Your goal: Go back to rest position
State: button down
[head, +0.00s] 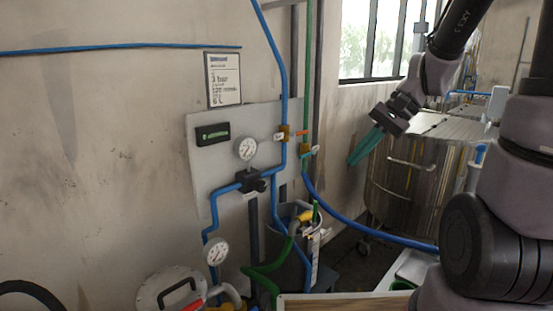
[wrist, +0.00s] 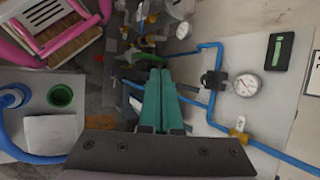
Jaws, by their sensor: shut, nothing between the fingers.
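My gripper (head: 366,147) is at the right of the head view, raised in front of a large steel vessel. Its teal fingers point down and to the left and lie together, with nothing held. In the wrist view the closed teal fingers (wrist: 160,98) show at the centre, and no object is between them. The fingers appear clear of the wall panel and the pipes.
A wall panel (head: 233,137) carries gauges, valves and blue pipes (head: 284,75). A steel vessel (head: 425,180) stands behind my gripper. A blue hose (head: 350,222) runs low across to it. A lidded pot (head: 170,287) is at bottom left. The wrist view shows a pink-framed item (wrist: 50,25).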

jog(key=s+d+r+n+t+h, duration=0.1)
jog(key=s+d+r+t+h, duration=0.1)
jog(key=r, duration=0.4)
jog(key=s+d+r+n+t+h, duration=0.2)
jog(key=s+d+r+t+h, duration=0.1)
jog(key=s+d+r+t, duration=0.1)
notch_tip(320, 180, up, 3)
jog(key=shift+f+t, duration=0.1)
jog(key=shift+t, duration=0.4)
